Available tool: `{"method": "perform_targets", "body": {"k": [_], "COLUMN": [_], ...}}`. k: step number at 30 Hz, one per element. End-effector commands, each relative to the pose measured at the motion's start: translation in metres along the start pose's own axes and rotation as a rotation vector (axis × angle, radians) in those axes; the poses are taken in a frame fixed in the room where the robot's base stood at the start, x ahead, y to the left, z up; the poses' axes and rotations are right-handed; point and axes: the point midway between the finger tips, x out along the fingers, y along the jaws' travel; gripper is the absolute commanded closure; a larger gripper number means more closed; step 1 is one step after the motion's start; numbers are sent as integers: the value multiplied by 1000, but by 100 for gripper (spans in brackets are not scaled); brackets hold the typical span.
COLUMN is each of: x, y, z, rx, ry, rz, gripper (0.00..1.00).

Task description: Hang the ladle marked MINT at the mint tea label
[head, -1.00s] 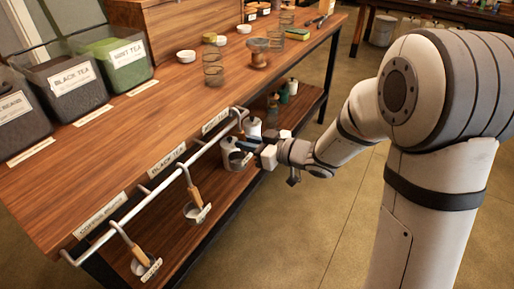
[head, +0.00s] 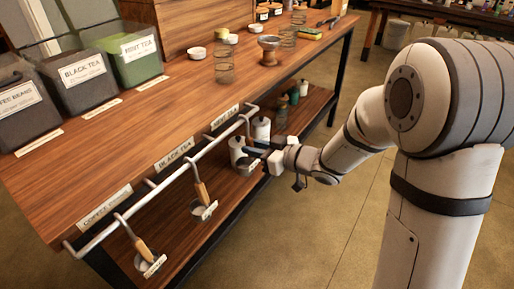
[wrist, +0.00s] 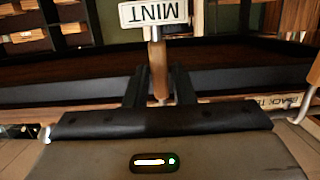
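The ladle marked MINT shows in the wrist view, with its white tag (wrist: 153,13) upside down at the top and its wooden handle (wrist: 157,58) running between the two dark fingers. My gripper (wrist: 159,85) is closed about this handle with almost no gap. In the head view my gripper (head: 254,149) is below the right end of the white rail (head: 165,183), and the ladle's cup (head: 247,165) hangs under the fingers. The mint tea label (head: 225,116) is on the table edge just left of it.
Two other ladles hang on the rail, one by the black tea label (head: 175,156) and one by the coffee label (head: 105,207). White bottles (head: 262,129) stand on the lower shelf close behind my gripper. The floor to the right is clear.

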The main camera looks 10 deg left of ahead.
Motion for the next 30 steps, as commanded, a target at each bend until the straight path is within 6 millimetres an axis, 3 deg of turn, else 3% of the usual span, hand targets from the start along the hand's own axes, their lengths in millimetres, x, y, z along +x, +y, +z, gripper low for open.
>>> {"method": "perform_targets", "body": {"k": [6,14,24,30], "x": [0,-2,-55,-76], "y": [0,0,0,-1], "z": [0,0,-2,-1], "rx": [0,0,2,0], "ry": [0,0,-1,0], "rz": [0,0,4,2], "gripper": [60,60,60,60]}}
